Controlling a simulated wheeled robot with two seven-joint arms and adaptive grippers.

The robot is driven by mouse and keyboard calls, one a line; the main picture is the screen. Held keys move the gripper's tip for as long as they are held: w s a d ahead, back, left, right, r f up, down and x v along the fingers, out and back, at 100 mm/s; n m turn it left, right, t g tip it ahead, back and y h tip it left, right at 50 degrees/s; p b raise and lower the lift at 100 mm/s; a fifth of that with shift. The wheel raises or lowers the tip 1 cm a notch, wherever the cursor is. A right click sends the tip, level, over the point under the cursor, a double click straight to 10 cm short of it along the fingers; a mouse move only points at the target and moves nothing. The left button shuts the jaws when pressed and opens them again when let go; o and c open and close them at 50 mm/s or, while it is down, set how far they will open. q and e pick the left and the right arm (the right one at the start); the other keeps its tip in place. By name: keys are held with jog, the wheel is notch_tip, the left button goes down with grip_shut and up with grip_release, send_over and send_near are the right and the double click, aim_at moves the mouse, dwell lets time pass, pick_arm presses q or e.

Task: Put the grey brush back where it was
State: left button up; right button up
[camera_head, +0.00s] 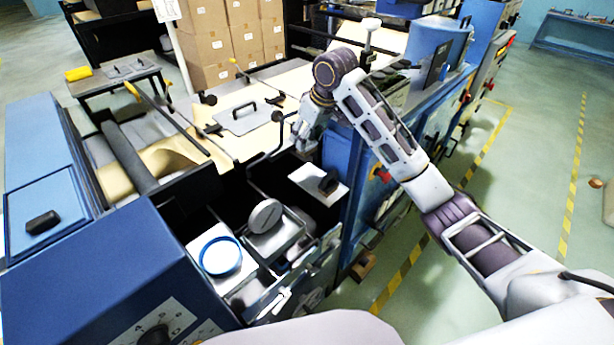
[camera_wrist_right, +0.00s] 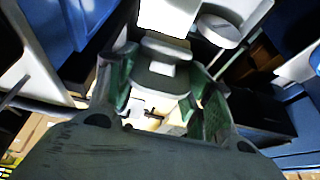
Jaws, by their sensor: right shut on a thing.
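My right arm reaches in from the right in the head view, and its gripper (camera_head: 304,138) is over the dark open section of the blue machine. In the right wrist view the gripper (camera_wrist_right: 166,92) is shut on a pale grey piece, which I take to be the grey brush (camera_wrist_right: 162,68). The green-lined fingers stand on both sides of it. Its far end is hard to make out against a white plate. In the head view the brush cannot be told apart from the gripper. My left gripper is not in view.
Below the gripper are a white plate with a black knob (camera_head: 318,184), a grey round lid (camera_head: 265,215) and a blue-rimmed round dish (camera_head: 221,256). A flat grey plate with a black handle (camera_head: 242,117) lies on the kraft paper (camera_head: 289,82). Cartons (camera_head: 207,47) stand behind.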

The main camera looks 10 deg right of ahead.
aim_at(307, 152)
dwell(0.3)
jog(key=shift+f+p, duration=0.6)
jog(key=shift+f, duration=2.5)
jog(key=shift+f, duration=0.1)
jog(key=shift+f+p, duration=0.35)
jog(key=shift+f, duration=1.45)
jog(key=shift+f, duration=0.1)
jog(key=o, duration=1)
jog(key=b+v, duration=0.2)
jog(key=v, duration=1)
